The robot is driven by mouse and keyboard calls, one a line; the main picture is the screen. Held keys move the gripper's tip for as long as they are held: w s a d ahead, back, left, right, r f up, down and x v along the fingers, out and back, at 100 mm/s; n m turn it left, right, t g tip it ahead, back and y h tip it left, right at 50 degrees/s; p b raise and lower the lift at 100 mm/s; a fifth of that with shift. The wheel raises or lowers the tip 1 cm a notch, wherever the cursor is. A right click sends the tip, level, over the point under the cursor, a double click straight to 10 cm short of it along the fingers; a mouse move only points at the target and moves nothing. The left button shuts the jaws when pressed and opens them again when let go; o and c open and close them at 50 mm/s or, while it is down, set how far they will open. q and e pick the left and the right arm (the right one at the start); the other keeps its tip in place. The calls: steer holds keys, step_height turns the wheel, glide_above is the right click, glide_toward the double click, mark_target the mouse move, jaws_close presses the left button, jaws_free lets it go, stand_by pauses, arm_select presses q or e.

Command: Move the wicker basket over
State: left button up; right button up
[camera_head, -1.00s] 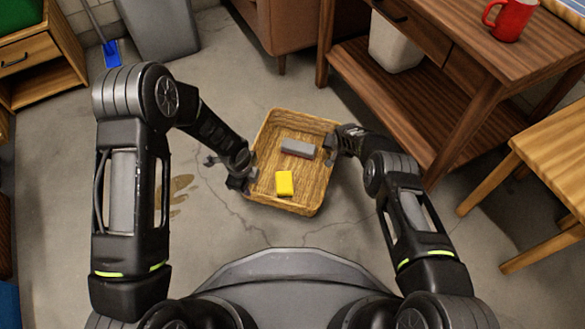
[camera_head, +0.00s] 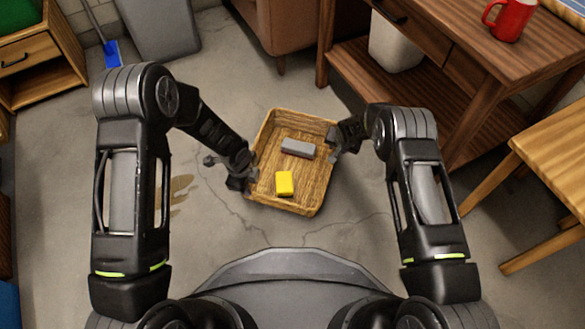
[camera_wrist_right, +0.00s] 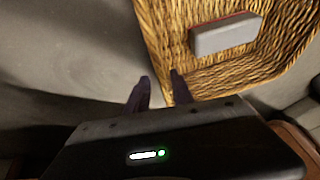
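The wicker basket (camera_head: 318,203) is a shallow woven tray on the floor in the middle of the head view. A yellow block (camera_head: 284,183) and a grey block with a reddish underside (camera_head: 297,148) lie in it. My left gripper (camera_head: 246,174) is at the basket's left wall; its fingers are too small and dark to judge. My right gripper (camera_head: 334,143) is at the right wall. In the right wrist view its fingers (camera_wrist_right: 161,82) stand apart, one overlapping the basket's wicker wall (camera_wrist_right: 156,45) and one over the floor outside. Any contact with the wall is unclear.
A wooden workbench (camera_head: 440,100) with a red mug (camera_head: 510,19) stands at the right, with a white bin (camera_head: 396,45) on its lower shelf. A wooden stool (camera_head: 545,165) is at the right edge. The concrete floor (camera_head: 290,232) in front of the basket is clear.

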steer(key=shift+v, duration=2.2)
